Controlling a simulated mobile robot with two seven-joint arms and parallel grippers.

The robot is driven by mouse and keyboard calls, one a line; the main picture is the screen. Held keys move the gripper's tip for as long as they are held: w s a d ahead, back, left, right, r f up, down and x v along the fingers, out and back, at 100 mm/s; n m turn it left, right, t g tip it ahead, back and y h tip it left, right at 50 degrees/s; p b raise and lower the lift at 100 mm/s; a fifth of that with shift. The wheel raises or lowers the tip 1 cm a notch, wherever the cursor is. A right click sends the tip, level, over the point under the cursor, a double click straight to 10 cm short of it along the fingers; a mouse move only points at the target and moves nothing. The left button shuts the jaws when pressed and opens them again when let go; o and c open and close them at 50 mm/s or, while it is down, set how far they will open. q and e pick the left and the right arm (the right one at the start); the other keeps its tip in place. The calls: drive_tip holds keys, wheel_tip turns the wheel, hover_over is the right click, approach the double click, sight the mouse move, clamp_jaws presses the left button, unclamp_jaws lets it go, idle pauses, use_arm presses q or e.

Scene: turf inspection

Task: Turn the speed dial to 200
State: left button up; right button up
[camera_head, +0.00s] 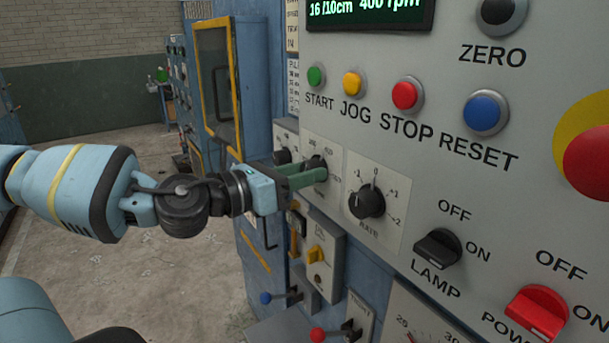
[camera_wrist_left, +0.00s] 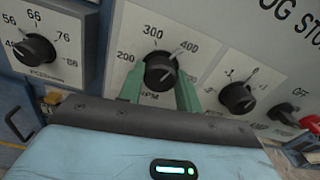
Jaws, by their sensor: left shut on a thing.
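The speed dial (camera_wrist_left: 160,68) is a black round knob on a white plate marked 200, 300, 400 and RPM. Its white pointer line aims up and right, toward 400. In the head view the dial (camera_head: 317,163) is partly hidden by the fingers. My left gripper (camera_head: 308,174) reaches in from the left and is shut on the dial, with one green finger on each side of it in the left wrist view. The display (camera_head: 368,13) at the top reads 16/10cm and 400 rpm. My right gripper is not in view.
The rate knob (camera_head: 366,199) is close right of the dial, and another knob (camera_wrist_left: 34,50) is to its left. The lamp switch (camera_head: 437,249), red power switch (camera_head: 538,313) and a row of buttons share the panel. Small levers (camera_head: 320,334) stick out below. Open floor lies left.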

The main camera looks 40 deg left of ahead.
use_arm(q)
drive_tip(key=shift+n+b, duration=3)
drive_tip(key=shift+n, duration=7.9)
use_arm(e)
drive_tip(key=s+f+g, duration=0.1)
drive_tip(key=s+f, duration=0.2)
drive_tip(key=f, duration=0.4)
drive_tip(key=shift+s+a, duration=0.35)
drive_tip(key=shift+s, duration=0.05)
use_arm(q)
drive_tip(key=o, duration=1)
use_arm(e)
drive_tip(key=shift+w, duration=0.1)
